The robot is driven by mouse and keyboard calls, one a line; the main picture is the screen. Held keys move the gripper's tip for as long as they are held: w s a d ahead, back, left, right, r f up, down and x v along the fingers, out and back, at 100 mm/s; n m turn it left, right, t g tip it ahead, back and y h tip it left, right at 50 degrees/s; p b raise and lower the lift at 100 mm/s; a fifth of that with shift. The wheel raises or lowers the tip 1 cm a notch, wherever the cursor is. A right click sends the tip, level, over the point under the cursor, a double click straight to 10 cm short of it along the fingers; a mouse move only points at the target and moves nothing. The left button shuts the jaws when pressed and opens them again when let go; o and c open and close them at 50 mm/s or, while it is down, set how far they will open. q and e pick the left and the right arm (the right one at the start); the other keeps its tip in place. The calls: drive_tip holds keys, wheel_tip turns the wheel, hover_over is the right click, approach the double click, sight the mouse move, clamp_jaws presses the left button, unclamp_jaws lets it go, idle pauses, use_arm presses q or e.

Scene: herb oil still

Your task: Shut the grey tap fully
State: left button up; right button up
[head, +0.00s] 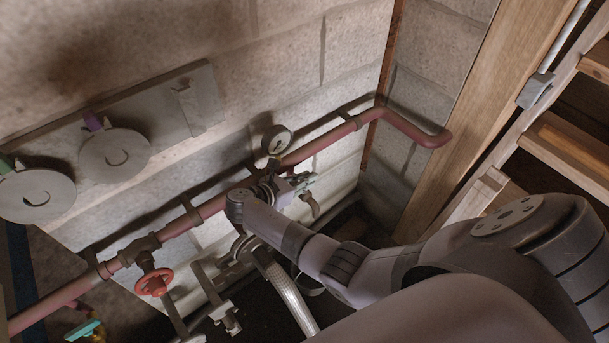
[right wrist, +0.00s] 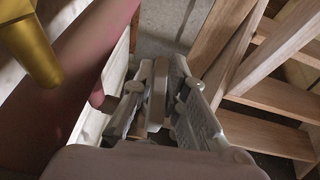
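My right gripper (head: 298,184) is at the wall pipe, just below and right of the round gauge. In the right wrist view its two fingers (right wrist: 157,88) stand on either side of a narrow grey-brown bar (right wrist: 157,100). The bar looks like the grey tap's lever, but I cannot be sure. The gap on each side is very small, and I cannot tell whether the fingers press on it. In the head view a grey-brown lever-like piece (head: 311,205) hangs just below the gripper. The tap's body is hidden by my wrist. My left gripper is not in view.
A dull red pipe (head: 205,208) runs along the block wall, carrying a gauge (head: 277,140) and a red handwheel (head: 154,282). A teal-handled tap (head: 84,330) is at lower left. A braided hose (head: 290,297) hangs below. Wooden framing (head: 500,120) stands at right.

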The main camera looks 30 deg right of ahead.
drive_tip(key=o, duration=0.3)
drive_tip(key=shift+o, duration=0.2)
drive_tip(key=v, duration=0.7)
drive_tip(key=shift+a, duration=0.25)
drive_tip(key=shift+o, duration=0.4)
drive_tip(key=shift+r, duration=0.1)
